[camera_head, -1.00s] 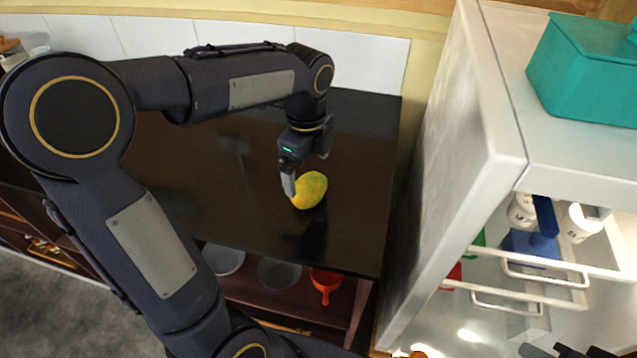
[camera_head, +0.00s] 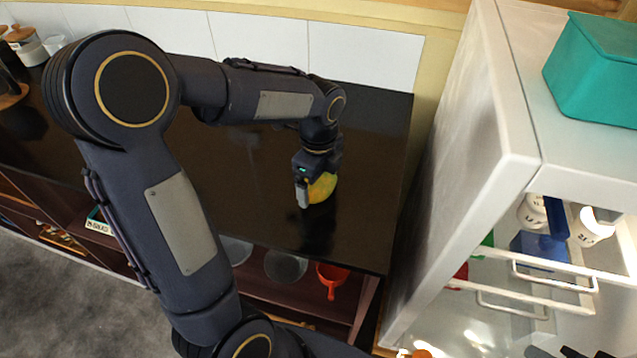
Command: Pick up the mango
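The mango (camera_head: 324,187), yellow and green, lies on the dark countertop (camera_head: 262,215) near its right end. My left gripper (camera_head: 303,196) is down at the mango, and its near finger stands at the mango's left side. The gripper body covers the upper left part of the mango. The far finger is hidden, so I cannot tell whether the fingers touch or close on the mango. My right gripper is not clearly in view.
A white fridge (camera_head: 470,130) with an open lower compartment stands right of the counter. A teal box (camera_head: 597,70) sits on top of it. Below the counter, a shelf holds a red pan (camera_head: 331,275) and plates. White wall tiles stand behind the counter.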

